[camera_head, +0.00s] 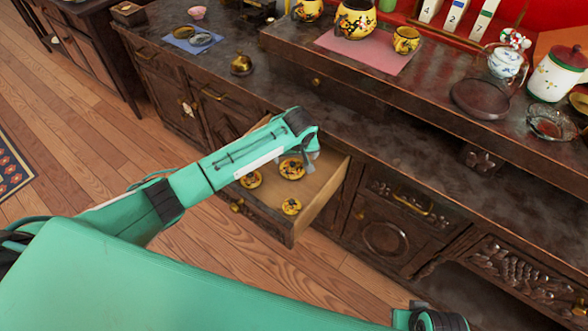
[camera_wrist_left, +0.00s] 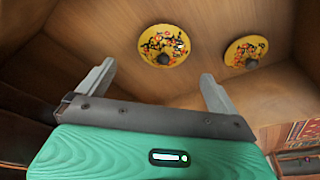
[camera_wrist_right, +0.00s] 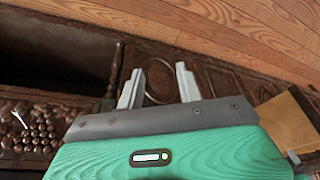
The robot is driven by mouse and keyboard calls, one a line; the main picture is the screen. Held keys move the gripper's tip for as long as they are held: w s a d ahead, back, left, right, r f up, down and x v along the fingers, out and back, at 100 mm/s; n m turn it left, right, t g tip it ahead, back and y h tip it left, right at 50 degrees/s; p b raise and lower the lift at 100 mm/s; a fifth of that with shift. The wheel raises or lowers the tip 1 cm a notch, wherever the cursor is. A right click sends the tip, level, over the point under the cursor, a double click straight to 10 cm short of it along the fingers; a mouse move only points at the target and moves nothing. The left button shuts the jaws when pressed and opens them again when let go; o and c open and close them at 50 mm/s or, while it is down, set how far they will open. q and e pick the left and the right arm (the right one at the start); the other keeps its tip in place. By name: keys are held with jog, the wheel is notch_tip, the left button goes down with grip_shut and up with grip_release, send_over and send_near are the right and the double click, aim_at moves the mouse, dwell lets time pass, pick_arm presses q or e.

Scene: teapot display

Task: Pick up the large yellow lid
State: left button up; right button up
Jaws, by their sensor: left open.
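Several yellow lids with dark flower patterns lie in the open wooden drawer (camera_head: 262,205). The large yellow lid (camera_head: 291,169) looks widest. A smaller lid (camera_head: 291,206) lies nearer the drawer front, and another (camera_head: 250,180) lies to its left, partly behind my left arm. My left gripper (camera_head: 306,164) is over the drawer, close to the large lid. In the left wrist view, its open jaws (camera_wrist_left: 157,74) are empty. A larger-looking lid (camera_wrist_left: 164,45) shows ahead of them, apart from both fingers, with a smaller lid (camera_wrist_left: 245,52) to the right. My right gripper (camera_wrist_right: 159,70) is open and empty.
The dark cabinet top (camera_head: 420,130) overhangs behind the drawer. On it stand a yellow teapot (camera_head: 355,18) on a pink mat (camera_head: 370,52), a small brass-coloured pot (camera_head: 241,64), a dark round tray (camera_head: 480,98) and a white jar (camera_head: 557,75). Drawer walls surround the lids.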

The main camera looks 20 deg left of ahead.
aim_at(293, 163)
pick_arm(q)
jog(key=shift+x, duration=1.05)
jog(key=x, duration=0.1)
jog(key=b+x, duration=0.1)
jog(key=x, duration=0.3)
jog(key=shift+a+r, duration=0.15)
jog(key=shift+a, duration=0.25)
jog(key=shift+w+f, duration=0.15)
jog(key=shift+f, duration=0.1)
pick_arm(e)
jog(key=r, duration=0.4)
jog(key=shift+s+d+t, duration=0.2)
jog(key=shift+s+t, duration=0.1)
pick_arm(q)
jog(key=shift+c, duration=0.3)
pick_arm(e)
jog(key=shift+f, duration=0.1)
pick_arm(q)
jog(key=c, duration=0.8)
jog(key=shift+r, duration=0.1)
jog(key=shift+c, duration=0.2)
